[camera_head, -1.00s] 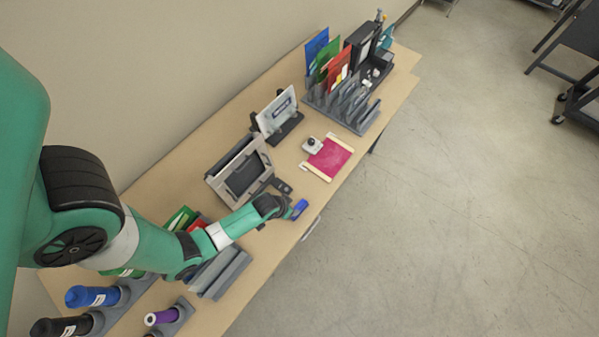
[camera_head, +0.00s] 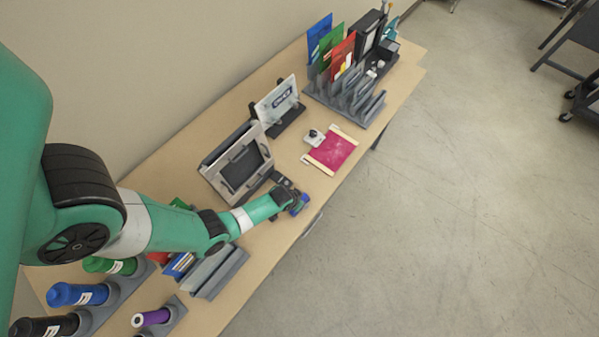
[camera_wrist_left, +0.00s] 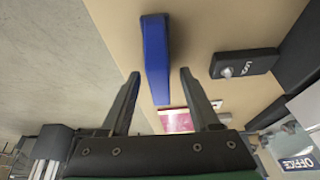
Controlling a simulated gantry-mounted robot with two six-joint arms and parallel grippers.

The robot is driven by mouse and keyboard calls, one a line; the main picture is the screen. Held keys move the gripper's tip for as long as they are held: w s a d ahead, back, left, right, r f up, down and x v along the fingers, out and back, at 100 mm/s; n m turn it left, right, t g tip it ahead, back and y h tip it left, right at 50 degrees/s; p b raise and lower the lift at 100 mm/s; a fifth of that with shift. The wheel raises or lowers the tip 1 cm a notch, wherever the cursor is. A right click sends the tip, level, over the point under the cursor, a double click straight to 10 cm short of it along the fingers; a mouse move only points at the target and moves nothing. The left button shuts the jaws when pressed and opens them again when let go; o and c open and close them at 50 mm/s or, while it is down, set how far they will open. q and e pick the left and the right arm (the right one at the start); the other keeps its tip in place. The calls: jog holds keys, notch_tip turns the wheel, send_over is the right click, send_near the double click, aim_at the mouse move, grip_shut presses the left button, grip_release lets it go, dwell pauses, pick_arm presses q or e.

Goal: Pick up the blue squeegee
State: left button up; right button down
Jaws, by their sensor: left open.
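The blue squeegee (camera_wrist_left: 156,60) lies on the tan table, just ahead of and in line with the gap between my left gripper's fingers in the left wrist view. My left gripper (camera_wrist_left: 158,85) is open, with one finger on each side of the squeegee's near end and nothing held. In the head view the left gripper (camera_head: 294,199) is at the table's front edge, and it covers part of the blue squeegee (camera_head: 304,199). My right gripper is not in view.
A black lock box (camera_wrist_left: 245,64) lies close to the right of the squeegee. A grey framed machine (camera_head: 238,165) stands behind the gripper. A pink sheet (camera_head: 333,151), sign stand (camera_head: 279,104) and file rack (camera_head: 345,95) are farther along.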

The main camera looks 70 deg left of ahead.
pick_arm(q)
grip_shut()
dwell(0.3)
dwell(0.3)
